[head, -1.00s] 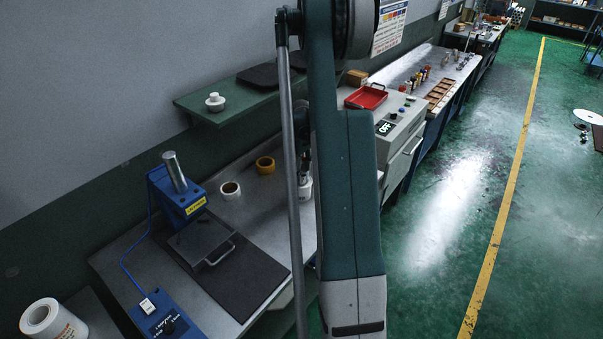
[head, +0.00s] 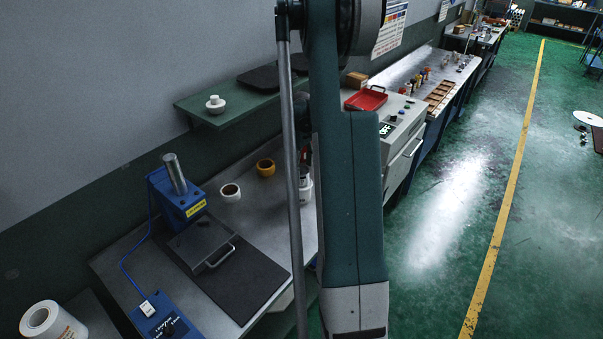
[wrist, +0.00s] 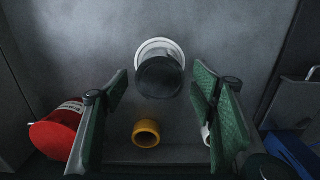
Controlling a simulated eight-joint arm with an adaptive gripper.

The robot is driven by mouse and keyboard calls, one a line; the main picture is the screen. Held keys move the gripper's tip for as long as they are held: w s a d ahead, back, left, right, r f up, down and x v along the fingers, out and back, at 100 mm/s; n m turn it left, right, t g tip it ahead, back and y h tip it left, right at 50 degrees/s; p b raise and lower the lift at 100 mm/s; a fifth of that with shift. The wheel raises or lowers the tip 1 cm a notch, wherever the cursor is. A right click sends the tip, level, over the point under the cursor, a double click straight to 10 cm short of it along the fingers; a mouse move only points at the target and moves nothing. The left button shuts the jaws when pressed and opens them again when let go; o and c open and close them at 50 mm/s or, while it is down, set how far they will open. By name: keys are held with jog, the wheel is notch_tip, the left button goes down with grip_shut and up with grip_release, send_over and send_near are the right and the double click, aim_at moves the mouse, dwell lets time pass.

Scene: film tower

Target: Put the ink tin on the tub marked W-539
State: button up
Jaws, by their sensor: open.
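My gripper (wrist: 160,80) is open in the wrist view, with its two green-padded fingers apart. A dark grey round top (wrist: 160,78) lies between the fingertips, with no clear contact. A white round rim (wrist: 159,45) shows behind it; I cannot tell whether they are one container or two. In the head view a white container (head: 306,188) stands on the bench, largely hidden behind my arm. A red round container (wrist: 55,132) with a pale label lies at the left of the wrist view. No W-539 mark is readable, and I cannot tell which item is the ink tin.
A yellow tape roll (head: 265,167) and a white tape roll (head: 230,192) lie on the bench near the white container. A blue press (head: 180,200) stands to the left. A green shelf (head: 245,103) juts out above the bench.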

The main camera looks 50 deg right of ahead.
aim_at(302, 170)
notch_tip(302, 170, up, 8)
dwell(0.5)
jog(key=shift+r, duration=0.1)
dwell(0.4)
jog(key=shift+a, duration=0.1)
jog(key=a+r+t, duration=0.1)
jog(key=a+r, duration=0.5)
jog(key=a, duration=0.5)
jog(key=a+r+t+h, duration=0.1)
jog(key=a+r, duration=0.5)
jog(key=a, duration=0.5)
jog(key=a+r+t, duration=0.1)
jog(key=a+r, duration=0.4)
jog(key=a, duration=0.6)
jog(key=s+a+t, duration=0.2)
jog(key=s+a, duration=0.6)
jog(key=a, duration=0.5)
jog(key=s+a+t+y, duration=0.1)
jog(key=s+a+t, duration=0.1)
jog(key=s+a, duration=0.7)
jog(key=a, duration=0.3)
jog(key=shift+s+a+r, duration=0.15)
jog(key=shift+a+r, duration=0.05)
jog(key=shift+a, duration=0.2)
